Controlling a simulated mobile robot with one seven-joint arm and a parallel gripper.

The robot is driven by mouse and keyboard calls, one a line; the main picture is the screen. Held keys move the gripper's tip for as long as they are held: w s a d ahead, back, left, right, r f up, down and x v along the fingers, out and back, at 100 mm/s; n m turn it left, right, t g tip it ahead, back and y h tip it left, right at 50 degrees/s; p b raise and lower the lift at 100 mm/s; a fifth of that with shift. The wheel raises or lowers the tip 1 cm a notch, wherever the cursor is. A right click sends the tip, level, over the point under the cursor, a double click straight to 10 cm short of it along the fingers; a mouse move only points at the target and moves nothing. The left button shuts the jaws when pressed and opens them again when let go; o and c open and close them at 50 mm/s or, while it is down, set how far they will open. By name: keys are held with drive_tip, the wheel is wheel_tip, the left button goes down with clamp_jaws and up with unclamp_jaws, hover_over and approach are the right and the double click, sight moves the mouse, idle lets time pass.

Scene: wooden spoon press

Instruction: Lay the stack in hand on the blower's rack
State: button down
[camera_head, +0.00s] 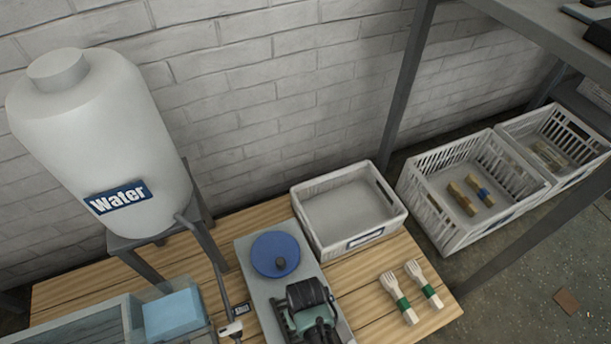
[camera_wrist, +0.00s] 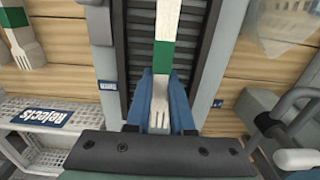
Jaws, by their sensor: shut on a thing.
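My gripper (camera_wrist: 161,105) shows in the wrist view, its two blue fingers shut on the tined end of a pale wooden fork stack (camera_wrist: 168,20) with a green band. Only its top fork shows clearly; how many lie under it is hidden. The stack is over the blower's dark slatted rack (camera_wrist: 130,50) and in line with its length. I cannot tell whether it touches the slats. In the head view the blower (camera_head: 250,262) is a grey unit with a blue disc on the wooden table; a black and green body covers its near part and hides the rack.
Two green-banded forks (camera_head: 403,300) lie on the table right of the blower. A white Rejects crate (camera_head: 380,222) stands behind it. A water tank (camera_head: 90,150) with a tap and a glass-sided basin (camera_head: 90,325) are at left. More crates (camera_head: 440,215) stand at right.

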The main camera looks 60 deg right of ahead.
drive_tip(key=shift+f, duration=0.55)
drive_tip(key=shift+f, duration=0.15)
drive_tip(key=c, duration=0.8)
unclamp_jaws()
wheel_tip(320, 180, up, 12)
drive_tip(key=p, duration=0.7)
drive_tip(key=shift+w+r, duration=0.1)
drive_tip(key=shift+r, duration=0.1)
